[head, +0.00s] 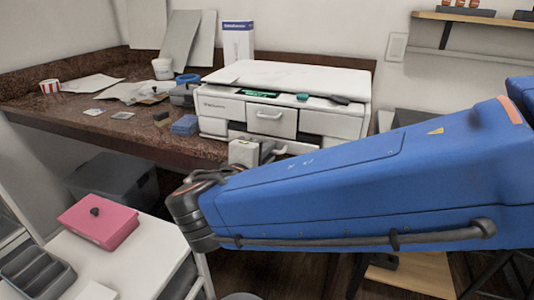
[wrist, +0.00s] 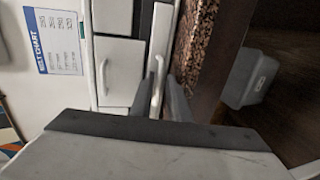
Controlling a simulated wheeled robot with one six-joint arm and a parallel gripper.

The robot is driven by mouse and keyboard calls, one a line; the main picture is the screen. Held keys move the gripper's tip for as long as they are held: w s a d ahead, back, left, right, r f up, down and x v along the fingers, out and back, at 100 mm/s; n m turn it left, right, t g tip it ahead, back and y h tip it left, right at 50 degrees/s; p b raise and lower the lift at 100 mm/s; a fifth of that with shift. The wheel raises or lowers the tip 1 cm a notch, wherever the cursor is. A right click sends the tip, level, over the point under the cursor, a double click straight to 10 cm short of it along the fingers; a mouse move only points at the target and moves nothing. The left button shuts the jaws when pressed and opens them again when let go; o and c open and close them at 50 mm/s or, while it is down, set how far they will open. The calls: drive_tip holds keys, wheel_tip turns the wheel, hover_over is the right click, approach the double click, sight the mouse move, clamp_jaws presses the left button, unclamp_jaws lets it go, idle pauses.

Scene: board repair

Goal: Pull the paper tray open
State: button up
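The white printer (head: 225,107) stands on the brown desk. Its paper tray is the low front strip, which shows as a narrow pale panel in the wrist view (wrist: 163,32). The tray looks shut. Its white bar handle (wrist: 157,98) lies between the two dark fingers of my gripper (wrist: 160,92). The fingers stand on either side of the handle, with a small gap seeming to show, so they look open around it. In the head view my gripper (head: 262,151) is at the printer's lower front and hides part of the tray.
A larger front panel with its own handle (head: 270,116) sits above the tray. A blue box (head: 185,125) lies left of the printer. The desk's front edge (wrist: 205,60) runs close beside my fingers. A grey bin (wrist: 252,80) is below the desk.

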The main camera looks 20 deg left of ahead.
clamp_jaws()
idle(1.5)
